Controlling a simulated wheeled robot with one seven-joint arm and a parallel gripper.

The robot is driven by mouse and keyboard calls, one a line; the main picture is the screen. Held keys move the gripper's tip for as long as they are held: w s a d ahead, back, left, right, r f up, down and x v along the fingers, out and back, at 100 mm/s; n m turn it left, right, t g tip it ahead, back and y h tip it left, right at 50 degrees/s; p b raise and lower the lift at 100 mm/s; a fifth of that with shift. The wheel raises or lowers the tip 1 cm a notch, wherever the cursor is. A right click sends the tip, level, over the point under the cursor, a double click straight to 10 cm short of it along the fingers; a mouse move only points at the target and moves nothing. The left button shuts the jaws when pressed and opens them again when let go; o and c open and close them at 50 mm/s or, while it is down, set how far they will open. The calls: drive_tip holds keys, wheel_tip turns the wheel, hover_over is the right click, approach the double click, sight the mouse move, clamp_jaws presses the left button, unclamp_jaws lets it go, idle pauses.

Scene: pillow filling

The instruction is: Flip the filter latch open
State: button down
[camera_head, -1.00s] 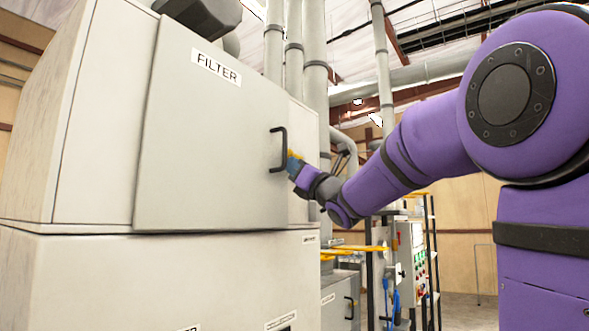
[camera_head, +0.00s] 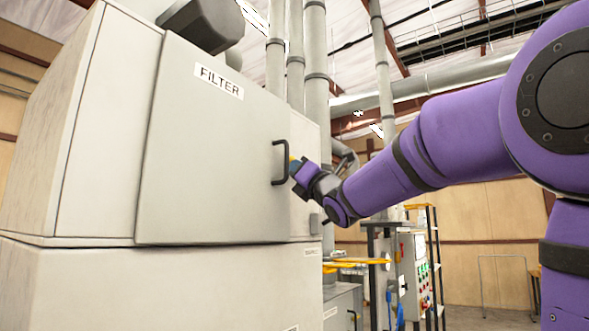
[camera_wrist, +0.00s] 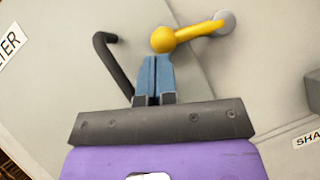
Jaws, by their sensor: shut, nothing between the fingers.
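The filter latch (camera_wrist: 190,36) is a yellow lever with a round knob, fixed to a pale disc on the cabinet beside the filter door. In the wrist view its knob lies at the left end and the lever slopes slightly up to the right. My gripper (camera_wrist: 154,58) has its blue fingers shut and empty, with the tips right below the knob. I cannot tell whether they touch it. In the head view my gripper (camera_head: 296,168) is just right of the door's handle, and the latch is mostly hidden behind it.
The filter door (camera_head: 212,150) is flat against its cabinet (camera_head: 90,130). Its black handle (camera_head: 281,162) stands out close to the left of my fingers, also in the wrist view (camera_wrist: 113,65). A control panel (camera_head: 420,275) and yellow-topped equipment stand farther back at right.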

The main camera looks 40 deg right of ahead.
drive_tip(key=v, duration=0.9)
drive_tip(key=shift+s, duration=0.3)
